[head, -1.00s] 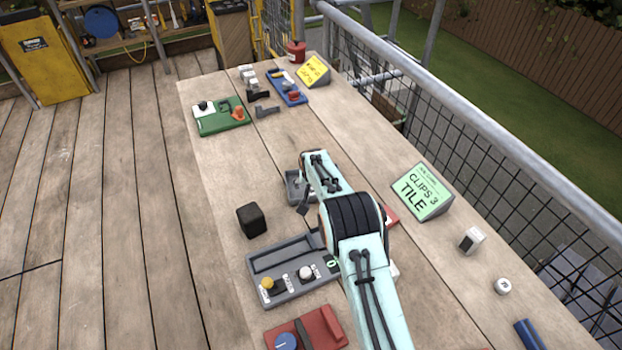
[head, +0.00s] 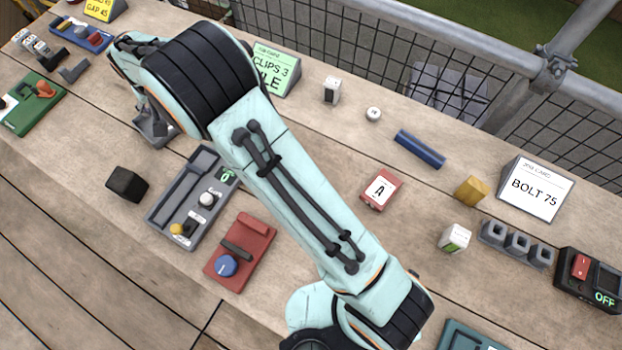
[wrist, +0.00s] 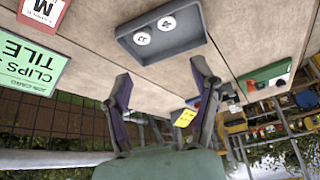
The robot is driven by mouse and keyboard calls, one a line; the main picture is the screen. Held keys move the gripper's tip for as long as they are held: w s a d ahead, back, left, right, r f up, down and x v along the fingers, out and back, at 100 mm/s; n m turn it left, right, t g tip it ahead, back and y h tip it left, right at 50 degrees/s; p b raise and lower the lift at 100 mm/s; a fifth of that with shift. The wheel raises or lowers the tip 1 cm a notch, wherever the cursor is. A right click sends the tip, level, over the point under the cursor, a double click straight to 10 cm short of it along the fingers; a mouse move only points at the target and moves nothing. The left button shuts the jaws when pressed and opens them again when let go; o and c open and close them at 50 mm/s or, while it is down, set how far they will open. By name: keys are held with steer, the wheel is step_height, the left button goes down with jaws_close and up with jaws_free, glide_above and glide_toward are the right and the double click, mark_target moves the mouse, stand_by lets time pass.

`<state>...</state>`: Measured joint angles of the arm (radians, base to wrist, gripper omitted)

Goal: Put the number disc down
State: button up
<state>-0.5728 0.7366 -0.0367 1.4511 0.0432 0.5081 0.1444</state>
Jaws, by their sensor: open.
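A grey tray (wrist: 165,40) shows in the wrist view, with two white number discs lying flat in it. One disc (wrist: 167,23) is near its middle and the other disc (wrist: 141,38) is beside it. Their numbers are too small to read surely. My gripper (wrist: 162,72) is open, with nothing between its fingers, and the tray lies beyond the fingertips, apart from them. In the head view the tray (head: 155,131) is partly hidden by my arm, and its discs do not show. Another white disc (head: 373,114) lies on the table by a blue bar.
A green "CLIPS 3 TILE" card (head: 277,72) stands behind my arm. A grey control panel (head: 165,213), a red knob unit (head: 240,252) and a black block (head: 127,184) are near the front edge. A railing (head: 450,45) runs along the back.

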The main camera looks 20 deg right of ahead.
steer(key=s+d+r+m+g+h, duration=0.1)
steer(key=s+d+r, duration=0.4)
steer(key=s+d, duration=0.35)
steer(key=s+d+r+m+g, duration=0.1)
steer(key=s+d+r+g, duration=0.1)
steer(key=s+d+r, duration=0.65)
steer(key=s+d+f+g, duration=0.1)
steer(key=s+d, duration=0.3)
steer(key=s, duration=0.4)
steer(key=s+d+f+m+g, duration=0.1)
steer(key=s+d+f, duration=0.2)
steer(key=s, duration=0.6)
steer(key=shift+d, duration=0.65)
steer(key=o, duration=0.7)
